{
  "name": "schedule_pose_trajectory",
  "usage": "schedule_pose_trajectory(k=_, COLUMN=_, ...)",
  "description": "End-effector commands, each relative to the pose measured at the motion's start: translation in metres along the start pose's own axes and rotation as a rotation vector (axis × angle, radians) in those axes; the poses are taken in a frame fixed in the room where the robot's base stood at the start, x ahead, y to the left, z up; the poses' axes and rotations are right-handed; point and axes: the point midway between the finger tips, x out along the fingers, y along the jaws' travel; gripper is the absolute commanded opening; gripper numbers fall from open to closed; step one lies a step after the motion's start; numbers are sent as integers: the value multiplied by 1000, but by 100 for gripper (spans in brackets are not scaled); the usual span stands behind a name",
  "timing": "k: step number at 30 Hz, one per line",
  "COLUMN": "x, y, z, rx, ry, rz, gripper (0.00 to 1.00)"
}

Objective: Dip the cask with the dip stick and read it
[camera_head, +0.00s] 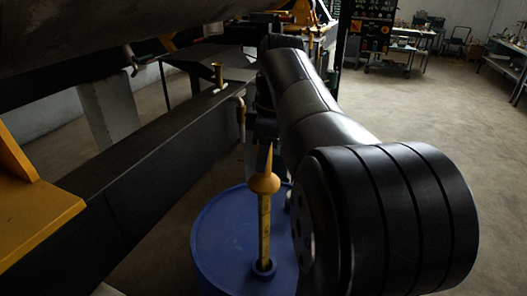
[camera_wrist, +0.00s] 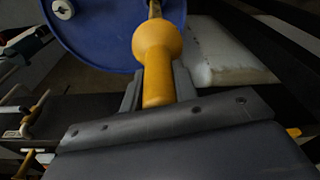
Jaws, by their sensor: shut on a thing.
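The dip stick (camera_head: 264,215) is yellow, with a round bulb partway along it. It stands about upright over the blue cask (camera_head: 215,245). Its lower end meets a dark-rimmed opening (camera_head: 263,268) in the cask top and appears to go into it; how deep is hidden. My gripper (camera_head: 264,130) is shut on the stick's handle, above the bulb. In the wrist view, the gripper's fingers (camera_wrist: 158,92) flank the yellow handle, and the bulb (camera_wrist: 155,42) lies just beyond them. The blue cask top (camera_wrist: 95,30) is behind it. No readable marks show on the stick.
A long dark beam (camera_head: 150,160) runs along the left, with a small brass fitting (camera_head: 218,75) on it. A yellow bracket (camera_head: 35,215) juts in at the left edge. A large dark cylinder (camera_head: 100,35) hangs overhead. Open floor (camera_head: 430,120) lies to the right.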

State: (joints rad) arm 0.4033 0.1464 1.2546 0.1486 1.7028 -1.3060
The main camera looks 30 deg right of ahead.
Motion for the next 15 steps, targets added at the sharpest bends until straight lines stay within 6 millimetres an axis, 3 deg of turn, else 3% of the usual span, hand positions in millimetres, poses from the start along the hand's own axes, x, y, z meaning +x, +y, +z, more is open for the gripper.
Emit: schedule_pose_trajectory(k=15, x=38, y=0, z=6, rx=0, ry=0, rz=1, gripper=0)
